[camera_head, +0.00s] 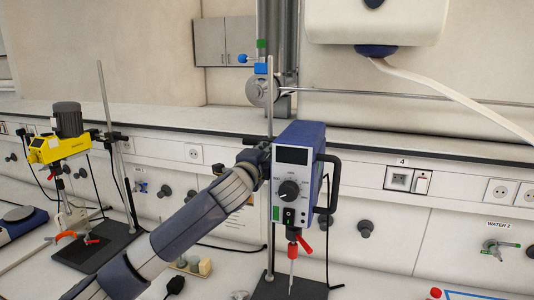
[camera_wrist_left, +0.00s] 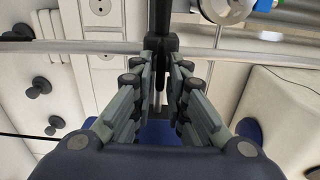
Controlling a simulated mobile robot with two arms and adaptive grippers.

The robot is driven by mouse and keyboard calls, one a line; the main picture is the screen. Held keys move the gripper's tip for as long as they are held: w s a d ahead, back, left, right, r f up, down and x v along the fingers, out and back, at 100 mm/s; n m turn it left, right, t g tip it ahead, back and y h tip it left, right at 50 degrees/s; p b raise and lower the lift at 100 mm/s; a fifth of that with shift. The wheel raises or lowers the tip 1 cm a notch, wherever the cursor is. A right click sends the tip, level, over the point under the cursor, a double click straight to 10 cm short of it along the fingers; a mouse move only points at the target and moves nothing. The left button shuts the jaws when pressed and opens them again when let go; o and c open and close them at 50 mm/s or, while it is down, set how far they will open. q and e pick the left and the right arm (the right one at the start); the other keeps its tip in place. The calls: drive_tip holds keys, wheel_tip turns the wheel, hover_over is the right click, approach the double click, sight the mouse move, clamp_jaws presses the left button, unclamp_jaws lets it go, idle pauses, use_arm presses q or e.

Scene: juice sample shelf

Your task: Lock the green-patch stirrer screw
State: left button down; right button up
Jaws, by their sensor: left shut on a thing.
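The blue stirrer (camera_head: 302,150) with the green patch (camera_head: 276,213) on its front hangs on an upright metal stand rod (camera_head: 271,235). My left arm comes in from the lower left, and its gripper (camera_head: 262,158) is at the rod, on the stirrer's left side. In the left wrist view the gripper (camera_wrist_left: 161,78) is shut on a small dark part, the screw, which is mostly hidden between the fingers. A black bar (camera_wrist_left: 163,22) and the rod (camera_wrist_left: 250,55) lie just beyond the fingertips. My right gripper is not in view.
A yellow stirrer (camera_head: 60,148) stands at the left on a black base (camera_head: 90,250). A black base (camera_head: 288,288) lies under the blue stirrer. Wall knobs, sockets (camera_head: 398,180) and a white box (camera_head: 375,22) with a hose are behind. Small bottles stand near my arm.

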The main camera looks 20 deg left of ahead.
use_arm(q)
drive_tip(key=c, duration=1.8)
unclamp_jaws()
drive_tip(key=shift+d+f, duration=0.1)
drive_tip(key=shift+f, duration=0.05)
drive_tip(key=shift+o, duration=0.4)
drive_tip(key=shift+s, duration=0.15)
drive_tip(key=s, duration=1.1)
drive_tip(key=shift+s+a, duration=0.2)
drive_tip(key=shift+s, duration=0.2)
